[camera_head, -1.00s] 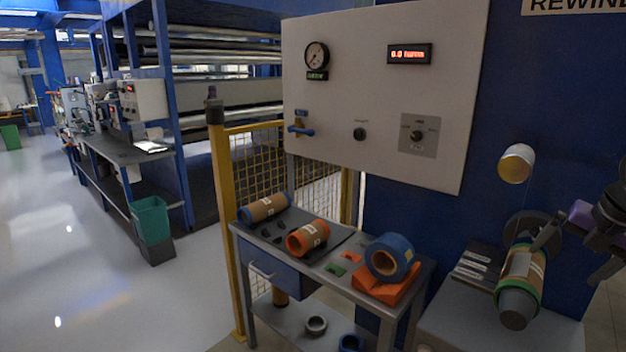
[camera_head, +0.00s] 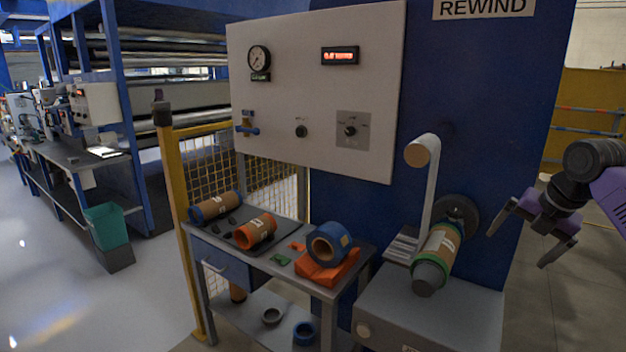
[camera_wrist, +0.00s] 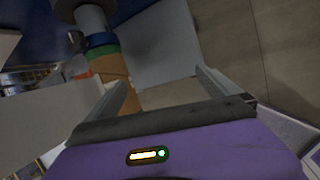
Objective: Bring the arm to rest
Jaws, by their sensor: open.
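My gripper (camera_head: 520,236) is at the right of the head view, with its two fingers spread and nothing between them. It is to the right of the rewind machine and apart from the green-edged roll (camera_head: 437,247) on the spindle. In the wrist view, the gripper's fingers (camera_wrist: 165,88) are wide apart at the lower middle. The roll's brown and green end (camera_wrist: 104,52) shows beyond them at the upper left. The upper part of my arm is cut off by the right edge of the head view.
A small cart (camera_head: 345,291) holds an orange-edged roll (camera_head: 255,231), a blue-edged roll (camera_head: 216,207) and a blue roll (camera_head: 329,244) on an orange cradle (camera_head: 328,273). A white control panel (camera_head: 300,120) hangs behind. Open floor (camera_head: 560,300) lies below my gripper at the right.

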